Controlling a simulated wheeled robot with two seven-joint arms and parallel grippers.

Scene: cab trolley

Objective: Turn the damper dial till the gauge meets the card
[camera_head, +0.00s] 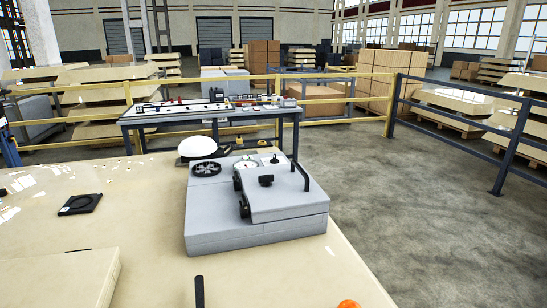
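A grey control box (257,229) stands on the cream tabletop. A black spoked round dial (206,169) lies on its top at the left. A white-faced round gauge (245,164) sits to the right of that dial; its needle and marks are too small to read. A black knob (266,180) stands on the raised, sloped front part of the box. I cannot tell for sure which control is the damper dial. I cannot make out a card. Neither of my grippers shows in this view.
A black square item (80,204) lies at left on the cream tabletop (130,225). A white dome (198,146) is behind the box. A black upright rod (199,292) and an orange ball (348,304) show at the bottom edge. A bench (215,120) and railings stand beyond; floor at right is clear.

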